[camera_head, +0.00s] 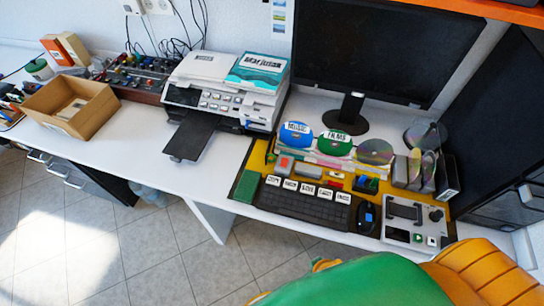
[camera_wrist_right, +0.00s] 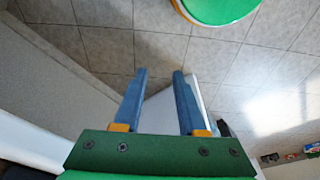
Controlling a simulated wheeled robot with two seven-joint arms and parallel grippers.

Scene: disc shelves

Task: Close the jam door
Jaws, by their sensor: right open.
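A white and grey printer (camera_head: 225,90) stands on the white desk, with a button panel on its front left. A dark flat flap (camera_head: 192,136) sticks out open from its front, sloping toward the desk's front edge. No part is labelled as the jam door, and I cannot tell whether this flap is it. My right gripper (camera_wrist_right: 158,72) shows only in the right wrist view, its two blue fingers apart with nothing between them. It is over the tiled floor, away from the printer. My left gripper is in neither view.
An open cardboard box (camera_head: 75,105) stands left of the printer. A monitor (camera_head: 385,50), a keyboard (camera_head: 303,205) and upright discs (camera_head: 333,143) are to the right. A pale desk panel (camera_wrist_right: 60,90) is left of my right gripper.

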